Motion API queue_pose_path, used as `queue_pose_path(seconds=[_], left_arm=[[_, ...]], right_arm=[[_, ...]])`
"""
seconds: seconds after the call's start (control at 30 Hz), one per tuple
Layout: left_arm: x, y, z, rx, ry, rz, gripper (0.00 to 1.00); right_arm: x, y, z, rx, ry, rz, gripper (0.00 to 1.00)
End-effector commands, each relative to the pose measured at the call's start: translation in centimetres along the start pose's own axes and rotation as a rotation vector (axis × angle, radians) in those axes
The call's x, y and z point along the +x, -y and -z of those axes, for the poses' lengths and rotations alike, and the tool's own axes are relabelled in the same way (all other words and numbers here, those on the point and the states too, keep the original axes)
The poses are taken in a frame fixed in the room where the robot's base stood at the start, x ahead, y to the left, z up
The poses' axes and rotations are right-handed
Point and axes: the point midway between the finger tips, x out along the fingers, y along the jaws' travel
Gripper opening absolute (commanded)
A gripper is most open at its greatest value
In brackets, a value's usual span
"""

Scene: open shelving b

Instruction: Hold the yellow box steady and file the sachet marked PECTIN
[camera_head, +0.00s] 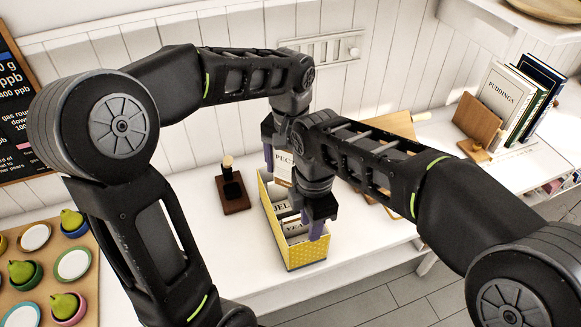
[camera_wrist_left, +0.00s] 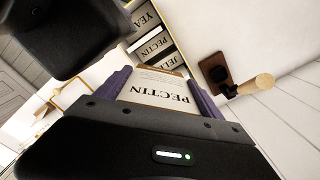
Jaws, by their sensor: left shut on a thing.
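The yellow box (camera_head: 305,256) stands on the white counter, open at the top, with labelled dividers inside. In the left wrist view I read PECTIN on a middle divider (camera_wrist_left: 152,47), with YEA and JELL labels on either side. My left gripper (camera_wrist_left: 158,80) is shut on the pale sachet marked PECTIN (camera_wrist_left: 158,97). In the head view this sachet (camera_head: 284,161) is at the box's far end, partly behind my arms; its lower edge is unclear. My right gripper (camera_head: 316,221) is at the box's right wall, fingers pointing down; whether it grips the wall is unclear.
A dark wooden stamp-like stand (camera_head: 233,192) is left of the box. A tray (camera_head: 92,306) with pears and small bowls lies at the left front. Books (camera_head: 505,95) with a wooden bookend stand at the right. A wooden board (camera_head: 399,123) lies behind my right arm.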

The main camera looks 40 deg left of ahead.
Motion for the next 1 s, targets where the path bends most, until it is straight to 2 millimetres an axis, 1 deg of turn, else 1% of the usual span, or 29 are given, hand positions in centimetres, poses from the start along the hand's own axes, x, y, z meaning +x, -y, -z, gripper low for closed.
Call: queue_pose_path(seconds=[0.03, 0.3, 0.5, 0.7, 1.0], left_arm=[[0.0, 0.0, 0.0, 0.000, 0.000, 0.000, 0.38], [0.0, 0.0, 0.0, 0.000, 0.000, 0.000, 0.38], [0.0, 0.0, 0.0, 0.000, 0.000, 0.000, 0.38], [0.0, 0.0, 0.0, 0.000, 0.000, 0.000, 0.38], [0.0, 0.0, 0.0, 0.000, 0.000, 0.000, 0.38]], right_arm=[[0.9, 0.1, 0.0, -0.001, 0.000, 0.003, 0.29], [5.2, 0.1, 0.0, 0.000, 0.000, 0.004, 0.29], [7.7, 0.1, 0.0, -0.001, 0.000, 0.003, 0.29], [8.9, 0.0, 0.0, 0.000, 0.000, 0.001, 0.29], [9.0, 0.0, 0.0, 0.000, 0.000, 0.000, 0.29]])
